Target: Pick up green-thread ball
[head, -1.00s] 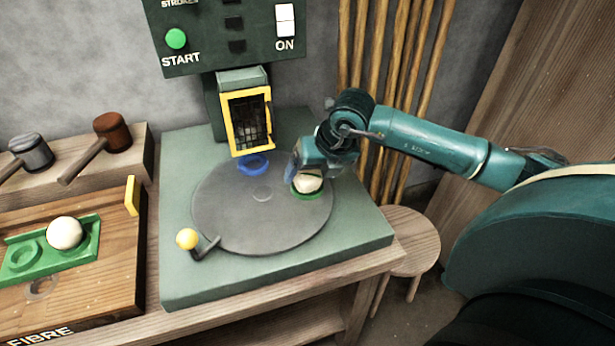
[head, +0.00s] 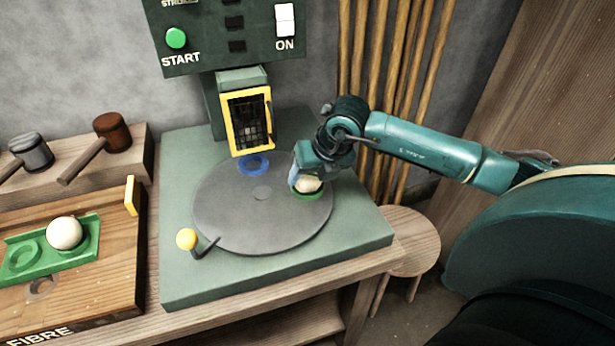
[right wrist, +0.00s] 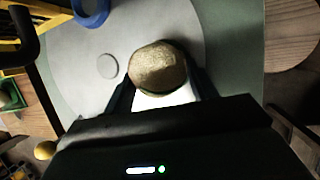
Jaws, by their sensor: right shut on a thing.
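A pale, cream-coloured ball (head: 308,184) sits at the green ring (head: 309,195) on the right side of the grey turntable. My right gripper (head: 304,172) is shut on this ball; it also shows in the right wrist view (right wrist: 158,66), between the two dark fingers. A second cream ball (head: 64,233) sits in the green tray (head: 84,250) at left. My left gripper is not in view.
The turntable (head: 240,215) has an empty blue ring (head: 252,164) in front of a yellow-framed cage (head: 248,120). A yellow-knobbed lever (head: 187,239) stands at its front left. Mallets (head: 112,132) lie at far left; a stool (head: 405,240) stands at right.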

